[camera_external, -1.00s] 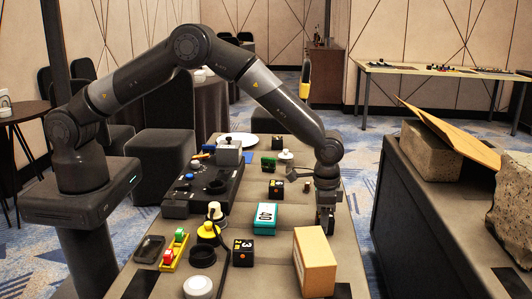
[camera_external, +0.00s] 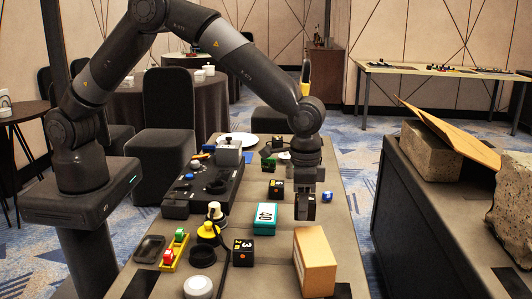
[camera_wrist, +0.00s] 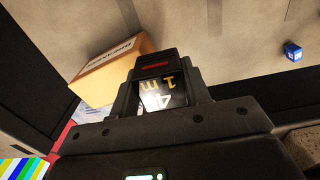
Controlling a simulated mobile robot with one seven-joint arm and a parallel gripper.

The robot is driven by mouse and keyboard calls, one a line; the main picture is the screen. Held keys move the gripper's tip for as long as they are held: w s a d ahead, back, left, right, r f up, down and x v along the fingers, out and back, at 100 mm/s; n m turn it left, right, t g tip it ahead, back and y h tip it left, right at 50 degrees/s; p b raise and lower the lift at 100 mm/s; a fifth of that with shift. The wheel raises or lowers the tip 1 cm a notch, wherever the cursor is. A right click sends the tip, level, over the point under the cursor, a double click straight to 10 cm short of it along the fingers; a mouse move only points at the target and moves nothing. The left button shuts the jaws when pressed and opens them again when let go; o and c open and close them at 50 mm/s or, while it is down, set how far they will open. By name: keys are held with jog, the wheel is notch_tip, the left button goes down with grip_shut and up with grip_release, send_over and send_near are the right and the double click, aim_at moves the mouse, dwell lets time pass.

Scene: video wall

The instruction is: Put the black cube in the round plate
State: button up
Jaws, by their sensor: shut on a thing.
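My gripper (camera_external: 305,207) is shut on a black cube (camera_wrist: 168,92), which shows yellow and white characters between the fingers in the wrist view. In the external view the gripper hangs over the right part of the table, and the fingers mostly hide the held cube. A white round plate (camera_external: 240,139) lies at the far end of the table, behind and left of the gripper. Two other dark cubes with markings stand on the table: one in the middle (camera_external: 276,190) and one nearer the front (camera_external: 243,252).
A cardboard box (camera_external: 314,262) stands at the front right. A teal box (camera_external: 265,216) is left of the gripper, and a small blue cube (camera_external: 327,197) is to its right. A black console (camera_external: 205,188) and several small items fill the left side.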

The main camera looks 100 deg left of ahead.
jog(key=shift+s+d+r, duration=0.15)
jog(key=shift+d, duration=0.05)
jog(key=s+a+n, duration=0.3)
jog(key=a+n, duration=0.2)
jog(key=a, duration=1.4)
jog(key=s+a+n, duration=0.2)
jog(key=a+n, duration=0.3)
jog(key=a, duration=1.3)
jog(key=s+a+n, duration=0.4)
jog(key=s+a, duration=0.5)
jog(key=a, duration=0.2)
jog(key=s+a+n, duration=0.4)
jog(key=s+a, duration=0.4)
jog(key=a, duration=0.4)
jog(key=s+a+f, duration=0.1)
jog(key=a+f, duration=0.1)
jog(key=a, duration=0.1)
jog(key=s+a+f, duration=0.1)
jog(key=s+a, duration=0.1)
jog(key=a, duration=0.1)
jog(key=s+a+f, duration=0.2)
jog(key=a, duration=0.1)
jog(key=shift+a+f, duration=0.35)
jog(key=shift+s+a+f, duration=0.1)
jog(key=shift+a+f, duration=0.2)
jog(key=shift+f, duration=1.9)
